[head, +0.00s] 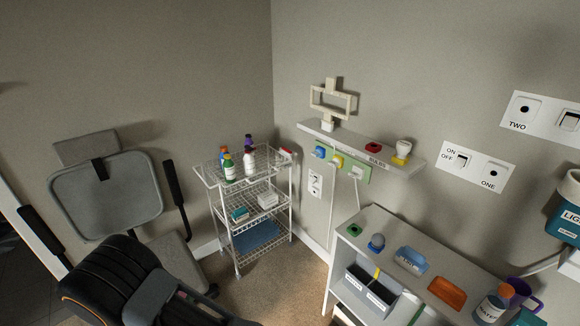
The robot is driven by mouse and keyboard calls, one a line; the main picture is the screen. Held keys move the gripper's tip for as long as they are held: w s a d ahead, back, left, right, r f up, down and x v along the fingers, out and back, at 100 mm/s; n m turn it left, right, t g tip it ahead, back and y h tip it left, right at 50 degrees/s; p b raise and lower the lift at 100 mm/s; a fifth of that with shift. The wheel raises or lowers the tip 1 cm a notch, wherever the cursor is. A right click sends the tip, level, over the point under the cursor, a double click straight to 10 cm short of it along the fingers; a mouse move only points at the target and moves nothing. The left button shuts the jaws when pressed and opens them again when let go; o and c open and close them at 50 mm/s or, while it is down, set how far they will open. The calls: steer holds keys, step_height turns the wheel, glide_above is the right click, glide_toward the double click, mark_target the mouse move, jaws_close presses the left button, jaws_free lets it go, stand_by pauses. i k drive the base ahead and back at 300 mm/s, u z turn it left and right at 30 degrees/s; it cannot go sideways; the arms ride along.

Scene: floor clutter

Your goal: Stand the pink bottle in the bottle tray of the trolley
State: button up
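The white wire trolley (254,200) stands against the wall near the corner. Which part is the bottle tray is not clear from here. My gripper is not in view.
A grey chair (105,195) with dark armrests stands left of the trolley. A grey shelf unit (345,265) with coloured items stands right. Bare carpet (270,280) lies between.

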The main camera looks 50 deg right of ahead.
mark_target(267, 166)
steer(key=z, duration=1.25)
steer(key=i, duration=0.15)
steer(key=z, duration=0.05)
